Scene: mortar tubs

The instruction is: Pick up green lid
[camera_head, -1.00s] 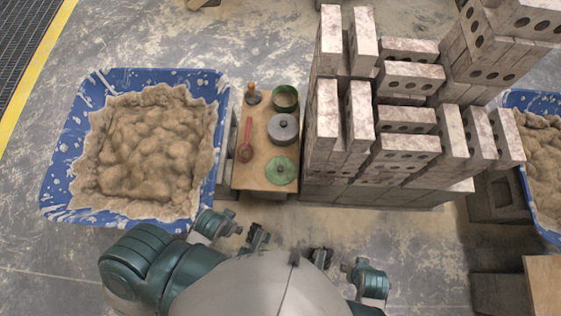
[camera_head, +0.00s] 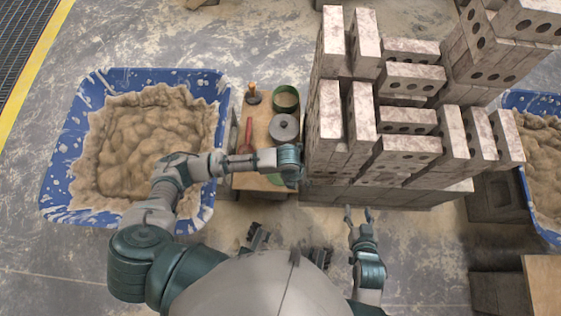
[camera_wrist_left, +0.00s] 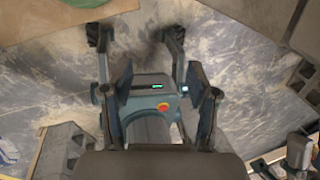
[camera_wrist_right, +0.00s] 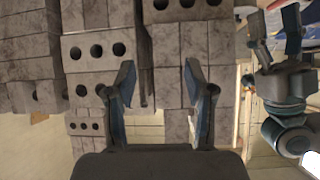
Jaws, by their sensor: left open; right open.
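The green lid (camera_wrist_left: 88,3) shows only in part, at the top left edge of the left wrist view, on the tan board (camera_wrist_left: 30,22). In the head view my left forearm and wrist cover most or all of the lid's place at the near end of the board. My left gripper (camera_wrist_left: 160,78) is open and empty, with bare floor and my own body beyond its fingers. Its fingers are hidden in the head view. My right gripper (camera_head: 359,212) is open and empty in front of the brick stack. It also shows in the right wrist view (camera_wrist_right: 159,68), facing bricks.
A green pot (camera_head: 286,98), a grey lidded pot (camera_head: 284,128), a red ladle (camera_head: 248,128) and a small orange-topped item (camera_head: 252,95) stand on the board. A blue mortar tub (camera_head: 80,130) is left of it. Stacked bricks (camera_head: 328,120) stand close on the right.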

